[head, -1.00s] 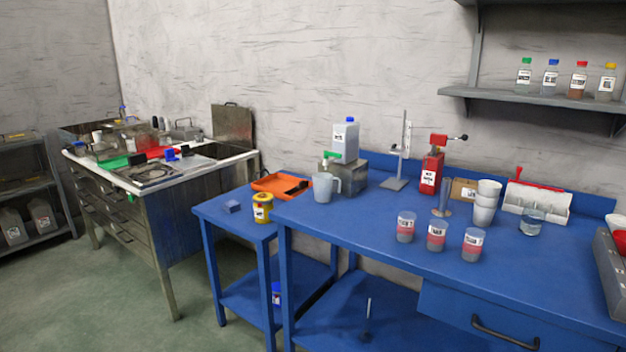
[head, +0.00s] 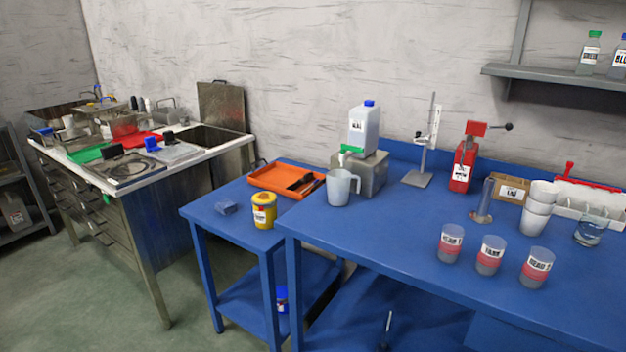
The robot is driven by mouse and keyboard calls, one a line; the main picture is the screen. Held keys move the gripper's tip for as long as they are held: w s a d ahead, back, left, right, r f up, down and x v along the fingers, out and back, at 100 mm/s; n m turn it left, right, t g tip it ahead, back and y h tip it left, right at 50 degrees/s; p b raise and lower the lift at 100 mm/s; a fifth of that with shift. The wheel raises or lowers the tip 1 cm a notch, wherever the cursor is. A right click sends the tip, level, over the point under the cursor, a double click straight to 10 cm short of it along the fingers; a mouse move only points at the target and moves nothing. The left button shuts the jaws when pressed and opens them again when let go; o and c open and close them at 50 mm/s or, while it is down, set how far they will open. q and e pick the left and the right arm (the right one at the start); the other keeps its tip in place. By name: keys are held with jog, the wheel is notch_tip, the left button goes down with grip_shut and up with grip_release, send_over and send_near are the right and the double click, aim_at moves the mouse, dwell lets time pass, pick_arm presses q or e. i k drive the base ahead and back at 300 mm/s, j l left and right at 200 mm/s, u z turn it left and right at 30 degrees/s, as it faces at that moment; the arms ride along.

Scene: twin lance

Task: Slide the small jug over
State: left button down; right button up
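A small translucent grey jug (head: 340,187) with a handle on its right stands upright on the blue workbench (head: 385,245), near its left end. It is in front of a grey metal block (head: 364,172) that carries a white canister (head: 363,129) with a blue cap. A green-topped tap or fitting at the block's left side is just above the jug. Neither of my grippers is in the head view.
Three labelled cups, one of them (head: 450,243), stand near the bench's front. A lower side table holds an orange tray (head: 275,178) and a yellow tub (head: 264,212). The bench right of the jug is clear.

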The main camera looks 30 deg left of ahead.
aim_at(338, 181)
jog(key=i+j, duration=0.15)
jog(key=j, duration=0.2)
jog(key=i+j, duration=0.1)
jog(key=j, duration=0.25)
jog(key=i+j+z, duration=0.1)
jog(key=j, duration=0.25)
jog(key=i+j, duration=0.15)
jog(key=j, duration=0.25)
jog(key=i+j+z, duration=0.1)
jog(key=j, duration=0.25)
